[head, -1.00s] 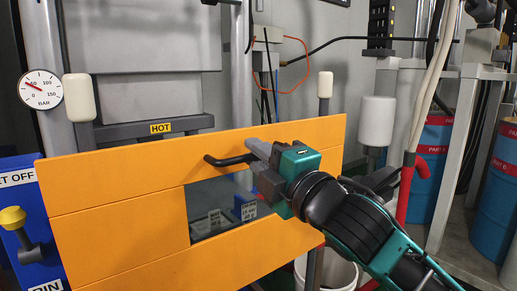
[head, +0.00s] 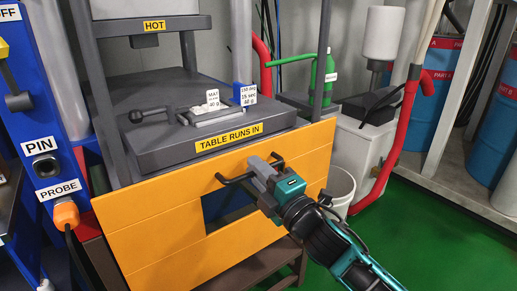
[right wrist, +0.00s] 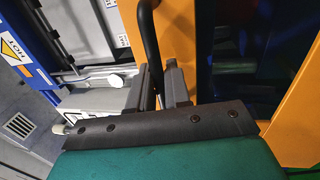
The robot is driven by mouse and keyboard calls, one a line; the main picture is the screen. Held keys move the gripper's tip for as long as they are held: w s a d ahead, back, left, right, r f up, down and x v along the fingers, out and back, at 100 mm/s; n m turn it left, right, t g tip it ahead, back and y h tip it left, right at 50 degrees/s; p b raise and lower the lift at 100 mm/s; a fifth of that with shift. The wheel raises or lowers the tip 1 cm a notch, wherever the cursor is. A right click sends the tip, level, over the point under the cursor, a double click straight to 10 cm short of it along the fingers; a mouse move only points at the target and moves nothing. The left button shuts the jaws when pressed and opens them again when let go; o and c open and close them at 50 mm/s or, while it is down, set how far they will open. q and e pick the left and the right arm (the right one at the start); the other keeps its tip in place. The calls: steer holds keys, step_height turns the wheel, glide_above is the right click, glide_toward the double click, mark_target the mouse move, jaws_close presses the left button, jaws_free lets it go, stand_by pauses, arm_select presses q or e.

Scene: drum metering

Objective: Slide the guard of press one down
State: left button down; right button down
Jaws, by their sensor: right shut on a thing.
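The orange guard (head: 165,233) of the press is a wide panel with a dark window, now below the press table in the head view. Its black bar handle (head: 236,179) is near its top edge, and the handle also shows in the right wrist view (right wrist: 149,40). My right gripper (head: 262,168) is shut on that handle; its fingers (right wrist: 163,88) sit either side of the bar in the right wrist view. The grey press table (head: 155,150) stands open to view above the guard, labelled TABLE RUNS IN. My left gripper is not in view.
A blue panel (head: 75,120) with PIN and PROBE labels stands at the left. A white bucket (head: 340,186) and a red pipe (head: 403,135) are at the right of the guard. Blue drums (head: 435,75) stand at the back right. Green floor (head: 425,235) is clear at the right.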

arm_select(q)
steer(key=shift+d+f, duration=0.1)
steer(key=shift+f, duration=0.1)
arm_select(e)
steer(key=shift+f, duration=2.15)
steer(key=c, duration=1.3)
jaws_free()
steer(key=shift+f, duration=0.1)
arm_select(q)
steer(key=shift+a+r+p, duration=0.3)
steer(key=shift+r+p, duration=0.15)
steer(key=shift+p, duration=0.35)
arm_select(e)
steer(key=v, duration=1.2)
steer(key=shift+s+d, duration=0.25)
steer(key=shift+s, duration=0.05)
